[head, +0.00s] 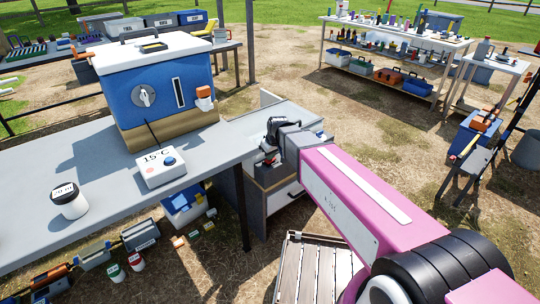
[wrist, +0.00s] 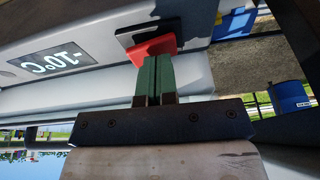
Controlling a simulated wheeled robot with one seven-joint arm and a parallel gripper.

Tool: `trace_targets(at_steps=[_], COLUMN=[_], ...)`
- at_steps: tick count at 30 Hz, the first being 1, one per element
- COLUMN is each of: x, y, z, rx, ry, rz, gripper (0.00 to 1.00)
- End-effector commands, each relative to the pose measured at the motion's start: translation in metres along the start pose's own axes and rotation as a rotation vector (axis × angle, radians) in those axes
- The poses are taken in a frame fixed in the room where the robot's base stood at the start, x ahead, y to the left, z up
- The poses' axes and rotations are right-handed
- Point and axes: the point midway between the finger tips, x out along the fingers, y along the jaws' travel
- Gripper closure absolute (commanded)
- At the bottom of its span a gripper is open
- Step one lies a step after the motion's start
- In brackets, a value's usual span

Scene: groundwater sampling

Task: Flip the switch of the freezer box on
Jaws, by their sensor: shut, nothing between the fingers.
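The freezer box (wrist: 95,35) shows in the wrist view as a pale grey panel, seen upside down, with a dark display (wrist: 46,60) reading -10°C. Its red rocker switch (wrist: 150,49) sits on a black plate beside the display. My gripper (wrist: 154,60) has its two green fingers shut together, with nothing between them. The fingertips are right at the red switch and overlap its edge; I cannot tell whether they touch. In the head view my gripper (head: 268,157) is at the right end of the grey table, where the arm hides most of the box and the switch.
A blue cooler (head: 180,90) with a white lid stands on the grey table (head: 95,185), left of my gripper. A white 15°C unit (head: 161,168) and a white dark-lidded jar (head: 69,200) are in front of it. A shelf bench (head: 390,38) stands at the back right.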

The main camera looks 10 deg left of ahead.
Motion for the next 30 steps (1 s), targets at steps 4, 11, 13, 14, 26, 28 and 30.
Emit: trace_targets(at_steps=[4, 11, 13, 14, 26, 28, 30], x=[-0.006, -0.038, -0.051, -0.056, -0.119, -0.126, -0.132], y=[-0.001, -0.005, -0.006, -0.006, -0.011, -0.012, -0.012], z=[-0.001, -0.004, -0.004, -0.003, -0.003, -0.004, -0.004], rx=[0.0, 0.004, 0.004, 0.004, 0.004, 0.004, 0.004], ry=[0.001, 0.002, 0.002, 0.001, 0.001, 0.001, 0.001], rz=[0.001, 0.002, 0.002, 0.002, 0.001, 0.001, 0.002], gripper=[1.0, 1.0, 1.0, 1.0, 1.0, 1.0, 1.0])
